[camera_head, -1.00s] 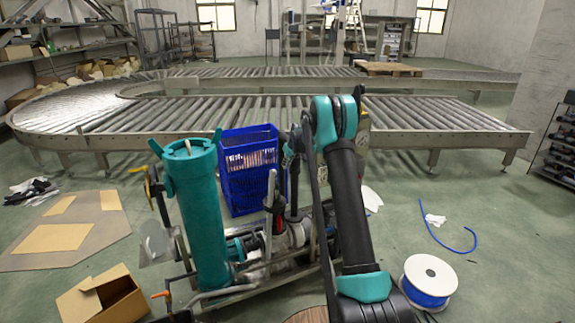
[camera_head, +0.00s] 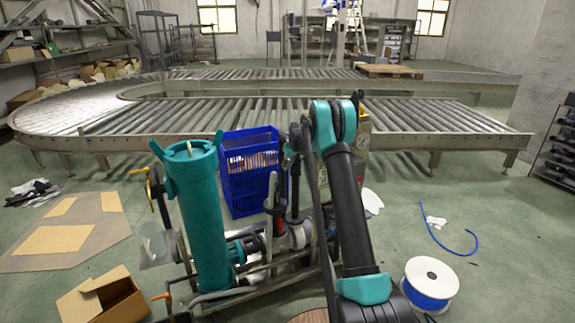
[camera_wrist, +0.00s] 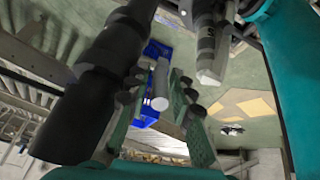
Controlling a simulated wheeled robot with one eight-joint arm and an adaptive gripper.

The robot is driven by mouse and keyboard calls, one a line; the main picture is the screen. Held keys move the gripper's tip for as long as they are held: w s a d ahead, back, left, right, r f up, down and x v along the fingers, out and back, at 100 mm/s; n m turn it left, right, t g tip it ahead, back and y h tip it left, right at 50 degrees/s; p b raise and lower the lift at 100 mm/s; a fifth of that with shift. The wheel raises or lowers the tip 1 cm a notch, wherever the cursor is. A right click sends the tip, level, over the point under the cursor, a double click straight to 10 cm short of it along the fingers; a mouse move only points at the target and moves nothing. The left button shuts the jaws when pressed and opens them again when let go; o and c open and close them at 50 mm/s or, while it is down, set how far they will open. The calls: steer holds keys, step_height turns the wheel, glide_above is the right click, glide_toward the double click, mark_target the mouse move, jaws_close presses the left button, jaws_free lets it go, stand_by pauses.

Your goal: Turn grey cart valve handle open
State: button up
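The cart with a teal upright cylinder (camera_head: 205,220) stands in front of me in the head view. A grey lever handle (camera_head: 271,190) stands roughly upright on its pipework, right of the cylinder. In the wrist view a grey rounded bar, apparently this handle (camera_wrist: 160,85), lies between the two fingers of my gripper (camera_wrist: 157,108). The fingers are apart with gaps visible beside the bar; firm contact cannot be made out. In the head view my gripper is mostly hidden among dark arm parts and pipes near the handle. The valve body is partly hidden.
A blue crate (camera_head: 250,185) stands behind the handle. A small orange handle (camera_head: 161,296) sits low on the cart's left. An open cardboard box (camera_head: 103,296) and a blue-and-white spool (camera_head: 430,284) flank the cart. A roller conveyor (camera_head: 250,120) crosses behind.

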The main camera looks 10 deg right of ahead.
steer(key=v, duration=1.2)
steer(key=shift+c, duration=0.5)
